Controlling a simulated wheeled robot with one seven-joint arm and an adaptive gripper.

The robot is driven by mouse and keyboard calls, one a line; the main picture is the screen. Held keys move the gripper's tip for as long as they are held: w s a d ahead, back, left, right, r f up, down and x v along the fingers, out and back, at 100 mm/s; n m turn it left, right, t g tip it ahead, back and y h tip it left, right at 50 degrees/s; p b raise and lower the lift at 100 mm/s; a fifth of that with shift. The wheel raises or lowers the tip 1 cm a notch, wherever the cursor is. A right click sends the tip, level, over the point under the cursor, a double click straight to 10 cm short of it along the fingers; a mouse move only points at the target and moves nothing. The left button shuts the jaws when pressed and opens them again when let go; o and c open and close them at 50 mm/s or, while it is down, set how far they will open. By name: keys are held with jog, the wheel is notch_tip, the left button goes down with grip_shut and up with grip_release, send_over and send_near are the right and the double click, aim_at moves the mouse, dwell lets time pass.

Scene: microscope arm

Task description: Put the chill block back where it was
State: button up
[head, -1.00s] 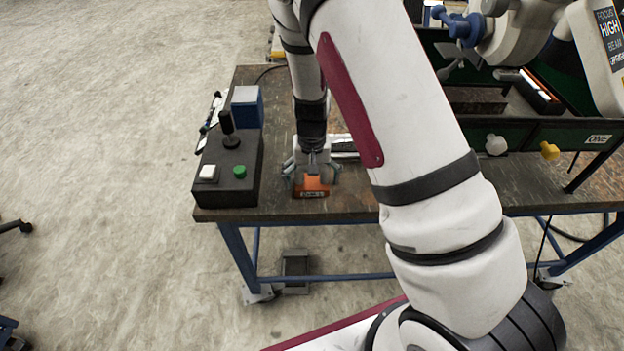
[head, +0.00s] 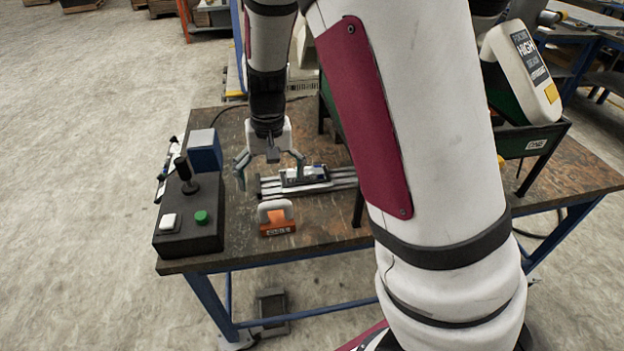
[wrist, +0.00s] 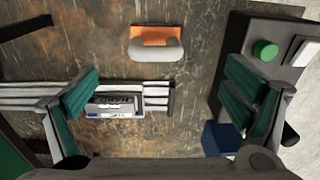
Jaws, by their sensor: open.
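The chill block, as I take it, is the orange block (head: 279,228) with a pale grey handle and a dark label on its front. It sits on the workbench near the front edge. In the wrist view the orange block (wrist: 153,34) is at the top middle, with its handle towards me. My gripper (head: 270,170) is open and empty, above and behind the block, clear of it.
A grey rail fixture (head: 268,187) with a small labelled piece (head: 303,175) lies behind the block. A black control box (head: 188,232) with joystick and green button stands left, a blue box (head: 205,152) behind it. A green-sided frame (head: 535,141) stands right.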

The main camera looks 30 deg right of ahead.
jog(key=s+r+n+t+y, duration=0.1)
jog(key=s+r+n+t, duration=0.1)
jog(key=s+r, duration=0.95)
jog(key=s+r+t+h, duration=0.1)
jog(key=s+r, duration=0.2)
jog(key=s, duration=0.3)
jog(key=s+r+n+t, duration=0.1)
jog(key=s+r, duration=0.3)
jog(key=s, duration=0.2)
jog(key=shift+s+d+h, duration=0.2)
jog(key=shift+d+h, duration=0.2)
jog(key=shift+d, duration=0.05)
